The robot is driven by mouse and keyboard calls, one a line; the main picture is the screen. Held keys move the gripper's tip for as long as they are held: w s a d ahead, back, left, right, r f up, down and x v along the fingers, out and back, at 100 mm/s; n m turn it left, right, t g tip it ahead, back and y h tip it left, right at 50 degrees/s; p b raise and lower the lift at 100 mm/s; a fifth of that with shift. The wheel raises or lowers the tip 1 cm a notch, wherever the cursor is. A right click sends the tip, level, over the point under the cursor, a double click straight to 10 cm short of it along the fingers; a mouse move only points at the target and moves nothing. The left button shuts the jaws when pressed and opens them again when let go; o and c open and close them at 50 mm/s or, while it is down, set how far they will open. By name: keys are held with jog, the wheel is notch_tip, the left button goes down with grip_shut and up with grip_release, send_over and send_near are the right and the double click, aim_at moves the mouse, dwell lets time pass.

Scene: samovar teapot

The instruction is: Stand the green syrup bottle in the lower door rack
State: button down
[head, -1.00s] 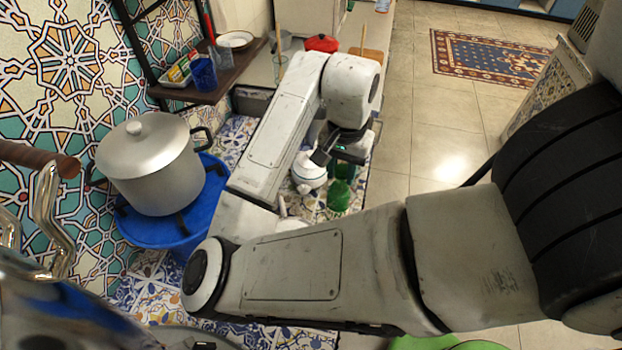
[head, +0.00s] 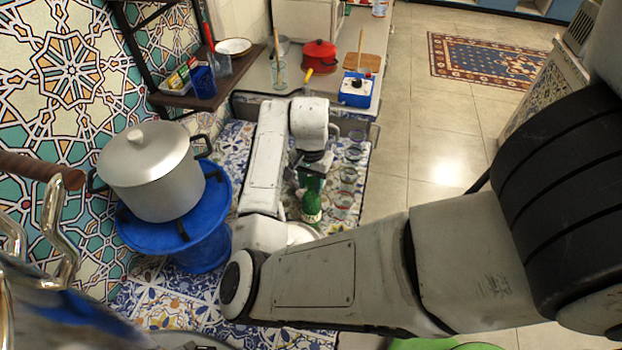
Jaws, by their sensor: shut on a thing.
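The green syrup bottle (head: 312,197) is in the head view, near the middle, over the patterned tile counter. It looks close to upright. My gripper (head: 313,170) is at the bottle's upper part and shut on it, partly hidden by my wrist. I cannot tell whether the bottle's base touches the counter. No lower door rack can be made out in this view.
Several clear glasses (head: 348,176) stand in a row just right of the bottle. A red pot (head: 319,55) and a blue box (head: 356,90) stand behind. Open floor (head: 440,140) lies to the right.

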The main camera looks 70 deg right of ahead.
jog(key=shift+f, duration=0.35)
jog(key=c, duration=0.8)
grip_release()
